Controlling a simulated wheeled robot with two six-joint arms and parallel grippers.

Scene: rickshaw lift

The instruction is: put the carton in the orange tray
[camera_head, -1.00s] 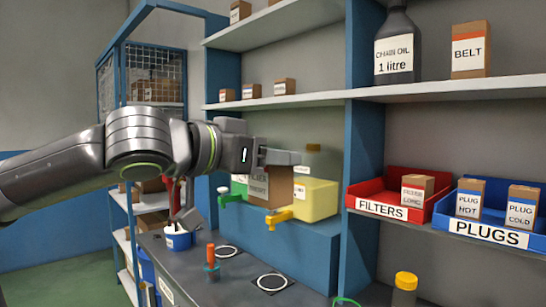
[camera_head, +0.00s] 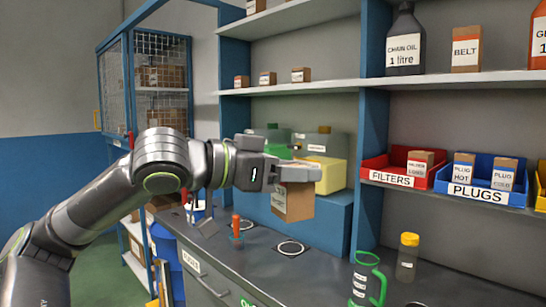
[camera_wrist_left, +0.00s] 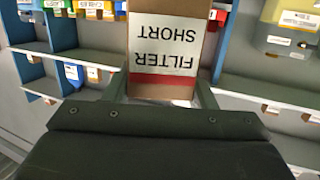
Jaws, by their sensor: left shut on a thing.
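My left gripper (camera_head: 298,174) is shut on a brown carton (camera_head: 294,204), which hangs from the fingers above the grey bench, in front of the blue ledge. In the left wrist view the carton (camera_wrist_left: 170,50) is between the two fingers, with a white, red-edged label reading FILTER SHORT upside down. A sliver of an orange-yellow tray (camera_head: 541,186) shows at the right edge of the head view; most of it is cut off. My right gripper is not in view.
A red FILTERS tray (camera_head: 378,177) and a blue PLUGS tray (camera_head: 454,191) hold small cartons on the right shelf. A blue upright (camera_head: 372,140) stands between the carton and these trays. A green jug (camera_head: 366,280) and a yellow-capped bottle (camera_head: 407,258) stand on the bench (camera_head: 260,275).

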